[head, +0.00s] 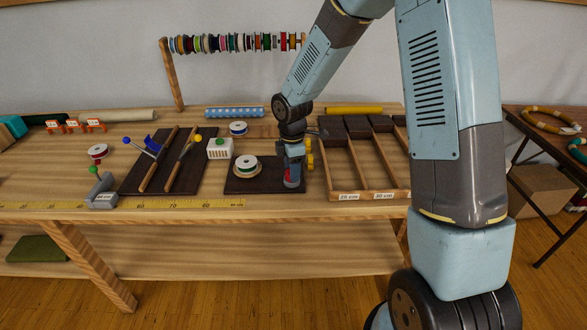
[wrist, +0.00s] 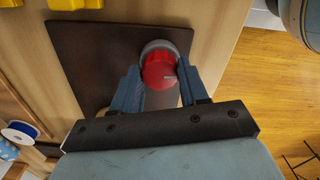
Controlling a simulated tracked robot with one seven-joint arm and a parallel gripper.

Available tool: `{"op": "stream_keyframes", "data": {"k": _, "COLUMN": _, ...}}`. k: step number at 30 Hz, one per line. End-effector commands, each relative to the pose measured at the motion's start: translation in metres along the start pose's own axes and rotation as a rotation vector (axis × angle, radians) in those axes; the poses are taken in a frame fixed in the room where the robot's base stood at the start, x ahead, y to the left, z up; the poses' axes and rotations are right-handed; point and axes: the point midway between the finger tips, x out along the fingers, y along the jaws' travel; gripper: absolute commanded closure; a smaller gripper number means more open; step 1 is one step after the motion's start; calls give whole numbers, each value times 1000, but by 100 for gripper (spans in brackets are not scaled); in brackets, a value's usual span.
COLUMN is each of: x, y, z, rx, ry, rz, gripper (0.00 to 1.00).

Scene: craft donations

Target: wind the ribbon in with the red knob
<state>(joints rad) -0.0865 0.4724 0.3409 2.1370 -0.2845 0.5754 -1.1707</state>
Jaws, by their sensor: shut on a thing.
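The red knob (wrist: 160,70) sits on a grey round base on a dark board (wrist: 75,45). In the wrist view my gripper (wrist: 157,82) has one finger on each side of the knob and is shut on it. In the head view my gripper (head: 292,176) points down at the right part of the dark board (head: 265,187), and only a little red shows below it. I cannot make out the ribbon's free end.
A divided wooden tray (head: 345,194) lies close on the right. A yellow measuring tape (head: 150,205) runs along the front edge. Several spools (head: 238,43) hang on a rail behind.

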Motion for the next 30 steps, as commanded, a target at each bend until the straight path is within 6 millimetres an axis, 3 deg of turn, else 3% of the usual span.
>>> {"op": "stream_keyframes", "data": {"k": 30, "x": -1, "y": 1, "z": -2, "rx": 957, "ry": 4, "rz": 5, "gripper": 87}}
